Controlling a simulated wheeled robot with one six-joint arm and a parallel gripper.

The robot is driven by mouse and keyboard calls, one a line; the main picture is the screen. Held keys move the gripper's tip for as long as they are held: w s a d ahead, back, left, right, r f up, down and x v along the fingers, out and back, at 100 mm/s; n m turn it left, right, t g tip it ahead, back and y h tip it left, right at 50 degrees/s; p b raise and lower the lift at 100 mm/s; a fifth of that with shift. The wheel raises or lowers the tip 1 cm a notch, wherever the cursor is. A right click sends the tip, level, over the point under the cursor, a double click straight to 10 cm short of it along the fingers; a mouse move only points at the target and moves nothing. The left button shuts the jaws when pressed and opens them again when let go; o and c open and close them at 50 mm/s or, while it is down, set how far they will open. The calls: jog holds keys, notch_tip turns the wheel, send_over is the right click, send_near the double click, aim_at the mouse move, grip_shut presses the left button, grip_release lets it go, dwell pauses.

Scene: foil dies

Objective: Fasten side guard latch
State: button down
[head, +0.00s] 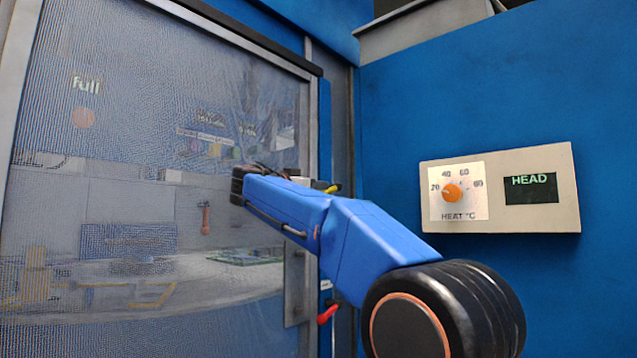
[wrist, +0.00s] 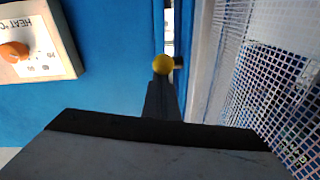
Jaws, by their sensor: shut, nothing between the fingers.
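The side guard, a mesh panel in a grey frame (head: 308,110), fills the left of the head view. Its mesh (wrist: 285,75) is on the right in the wrist view, which is upside down. A small yellow round knob (wrist: 163,64) shows at the guard's edge, with a short dark piece beside it; a yellow bit (head: 333,188) also shows in the head view. My gripper (wrist: 163,84) is shut and empty, its dark fingers pointing at the knob. I cannot tell whether they touch it. The rest of the latch is hidden or too small to make out.
A blue machine wall (head: 500,90) stands at the right, with a beige heat control panel (head: 500,190) carrying an orange dial. A red handle (head: 327,314) and a grey plate (head: 297,287) sit lower by the guard edge. A narrow bright strip shows beyond the knob.

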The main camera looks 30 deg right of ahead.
jog(key=shift+f, duration=0.1)
dwell(0.3)
jog(key=w+d+f+t+h, duration=0.1)
jog(key=d+f+h, duration=0.1)
jog(key=d+f, duration=0.3)
jog(key=shift+w+f+h, duration=0.4)
jog(key=shift+f, duration=1.2)
jog(key=shift+d+f, duration=0.1)
jog(key=shift+d, duration=0.05)
dwell(0.4)
jog(key=v, duration=1.7)
jog(key=shift+a, duration=0.3)
jog(key=shift+s, duration=0.1)
